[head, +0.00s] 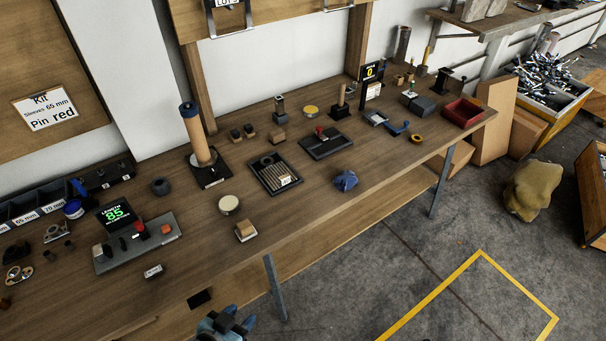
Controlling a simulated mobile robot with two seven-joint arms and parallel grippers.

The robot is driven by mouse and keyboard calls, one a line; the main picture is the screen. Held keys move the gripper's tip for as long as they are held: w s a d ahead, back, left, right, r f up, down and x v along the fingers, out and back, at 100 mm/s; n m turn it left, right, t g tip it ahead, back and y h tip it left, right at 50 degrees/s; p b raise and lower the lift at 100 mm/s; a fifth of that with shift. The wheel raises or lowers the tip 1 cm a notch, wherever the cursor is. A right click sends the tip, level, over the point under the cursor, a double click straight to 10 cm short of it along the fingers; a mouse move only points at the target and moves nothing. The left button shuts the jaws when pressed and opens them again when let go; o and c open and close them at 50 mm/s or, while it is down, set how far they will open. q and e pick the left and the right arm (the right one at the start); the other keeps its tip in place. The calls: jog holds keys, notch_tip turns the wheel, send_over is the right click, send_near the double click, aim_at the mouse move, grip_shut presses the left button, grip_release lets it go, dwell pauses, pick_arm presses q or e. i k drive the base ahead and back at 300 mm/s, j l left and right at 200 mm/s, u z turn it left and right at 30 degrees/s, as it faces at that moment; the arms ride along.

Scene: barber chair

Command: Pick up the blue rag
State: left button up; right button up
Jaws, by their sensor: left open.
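The blue rag (346,180) lies crumpled on the wooden workbench (310,212), close to its front edge and right of the middle of the view. Nothing covers it. My left gripper (238,322) shows at the bottom edge, in front of the bench and below its top. It is open, with no object visible between its fingers, and it is well apart from the rag, to the lower left. Part of it is cut off by the frame. My right gripper is not in the head view.
Near the rag are a black grooved tray (277,184), a black plate with a red knob (326,143) and a round tin (229,204). A red bin (462,112) stands at the bench's right end. The floor (400,265) in front is clear.

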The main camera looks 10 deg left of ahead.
aim_at(346, 181)
jog(key=i+l+u, duration=0.2)
jog(key=u, duration=0.25)
jog(key=i+l+u, duration=0.1)
jog(key=l+u, duration=0.15)
jog(key=u, duration=0.2)
jog(key=i+l+u, duration=0.1)
jog(key=l+u, duration=0.2)
jog(key=u, duration=0.15)
